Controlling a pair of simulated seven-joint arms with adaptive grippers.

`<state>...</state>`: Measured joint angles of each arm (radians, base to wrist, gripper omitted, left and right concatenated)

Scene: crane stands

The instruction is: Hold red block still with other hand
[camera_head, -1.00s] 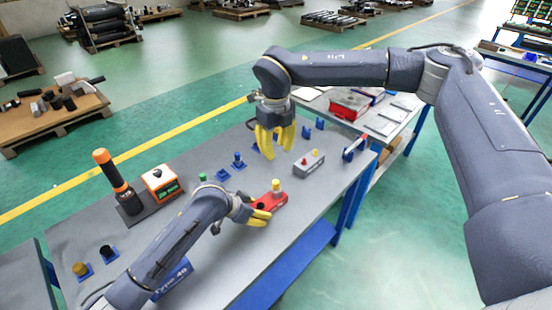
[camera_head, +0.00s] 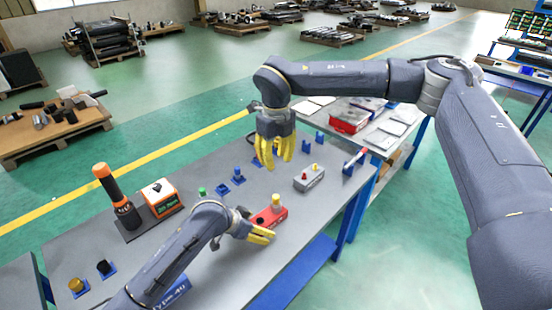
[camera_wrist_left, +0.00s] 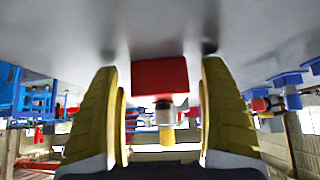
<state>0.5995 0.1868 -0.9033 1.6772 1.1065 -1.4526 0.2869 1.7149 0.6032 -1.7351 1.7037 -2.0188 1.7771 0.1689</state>
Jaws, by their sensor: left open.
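The red block (camera_head: 277,215) lies on the grey table, with a yellow-capped peg standing on it and a dark part at its left. My left gripper (camera_head: 258,234) is low at the block's near side. In the left wrist view, which shows the table at the top, the red block (camera_wrist_left: 160,72) sits between the two open yellow fingers (camera_wrist_left: 160,110), with a gap on each side.
A grey block with red and yellow knobs (camera_head: 309,179) stands right of the red block. Blue holders (camera_head: 224,188) stand behind it. An orange-black tool (camera_head: 115,190) and an orange box (camera_head: 161,199) are at the left. A second table with a red bin (camera_head: 348,121) stands behind.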

